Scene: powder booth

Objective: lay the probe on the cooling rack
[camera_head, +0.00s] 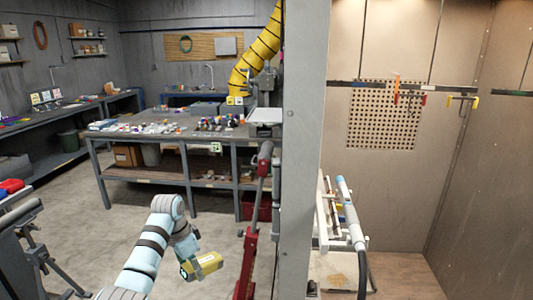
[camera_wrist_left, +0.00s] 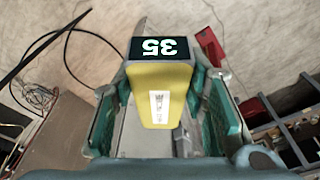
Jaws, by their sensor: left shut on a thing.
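The probe appears to be a yellow handheld device with a dark display reading 35, which looks upside down in the left wrist view (camera_wrist_left: 160,85). In the head view the yellow probe (camera_head: 204,265) is low, left of the grey post and above the floor. My left gripper (camera_head: 188,266) is shut on it; in the left wrist view its green-padded fingers (camera_wrist_left: 163,112) sit on either side of the yellow body. I cannot pick out the cooling rack with certainty in either view. My right gripper is not in view.
A grey post (camera_head: 305,130) stands right of my left arm. Beyond it, a white frame (camera_head: 326,215) bears a blue and white tool (camera_head: 350,212) with a black hose. A cluttered workbench (camera_head: 180,140) stands behind. A red lever (camera_head: 250,245) is near the probe.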

